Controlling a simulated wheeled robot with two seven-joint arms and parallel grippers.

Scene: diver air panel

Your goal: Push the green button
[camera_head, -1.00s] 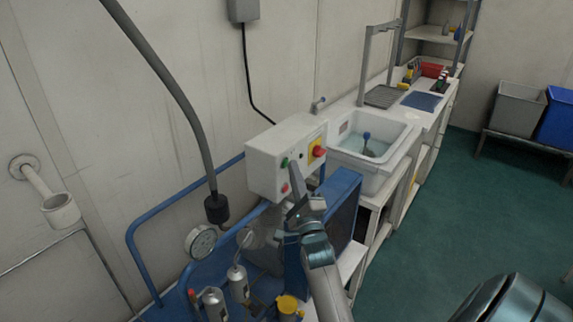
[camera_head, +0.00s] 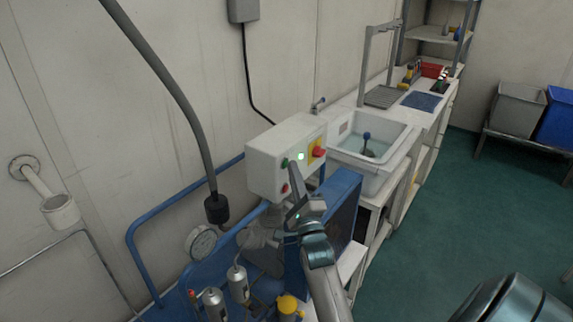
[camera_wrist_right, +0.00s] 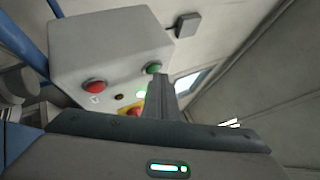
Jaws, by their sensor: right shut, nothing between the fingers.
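The green button (camera_head: 285,162) is on the front of a white control box (camera_head: 278,143) above the blue panel. It also shows in the right wrist view (camera_wrist_right: 153,68). My right gripper (camera_head: 295,168) is shut and empty, its fingers pointing up at the box front. In the right wrist view its fingertips (camera_wrist_right: 159,80) lie just below the green button and cover part of its lower edge. I cannot tell whether they touch it. A small lamp (camera_head: 301,156) beside the button glows pale green. My left gripper is not in view.
A red knob on a yellow plate (camera_head: 318,151) and a red button (camera_head: 284,188) share the box front. A hanging hose (camera_head: 190,110) is to the left. A sink (camera_head: 385,135) stands behind to the right. Gauge (camera_head: 201,243) and cylinders are below.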

